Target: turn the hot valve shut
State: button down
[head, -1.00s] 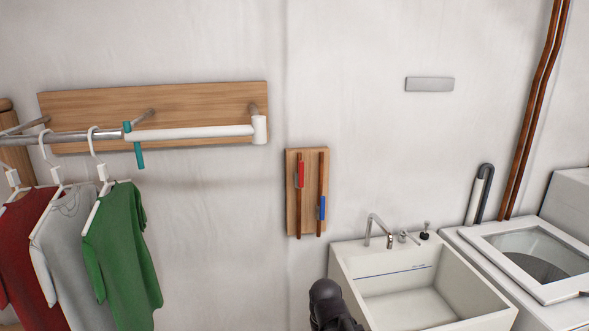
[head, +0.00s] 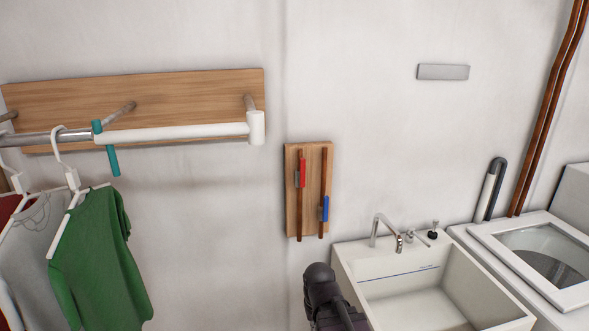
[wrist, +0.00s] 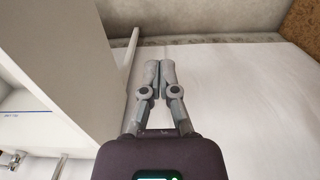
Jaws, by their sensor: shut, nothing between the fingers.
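The hot valve has a red handle (head: 301,173) on a copper pipe, on a wooden board (head: 313,228) fixed to the wall. The red handle stands upright, in line with its pipe. A blue handle (head: 325,208) sits lower on the second pipe to its right, also upright. In the wrist view my gripper (wrist: 155,68) is shut and empty, its two grey fingers side by side. It points at a pale surface beside a white cabinet-like side, and no valve shows there. In the head view only my dark arm shows, below the board; the fingers are hidden.
A white sink (head: 440,307) with a tap (head: 385,228) stands right of and below the board. A washing machine (head: 545,255) is further right. A clothes rail (head: 185,132) with hanging shirts (head: 100,255) is at left. The wall around the board is clear.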

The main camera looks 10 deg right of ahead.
jog(key=shift+w+a+r, duration=0.1)
jog(key=n+t+h+p, duration=0.9)
jog(key=t+h+p, duration=0.4)
jog(key=p, duration=0.3)
send_near(302, 173)
jog(key=a+r, duration=0.2)
jog(key=a, duration=0.5)
jog(key=shift+s, duration=0.3)
jog(key=shift+w+d, duration=0.15)
jog(key=shift+d, duration=0.05)
jog(key=s+d+x, duration=0.2)
jog(key=x, duration=1)
jog(key=shift+w+f, duration=0.2)
jog(key=shift+f, duration=0.1)
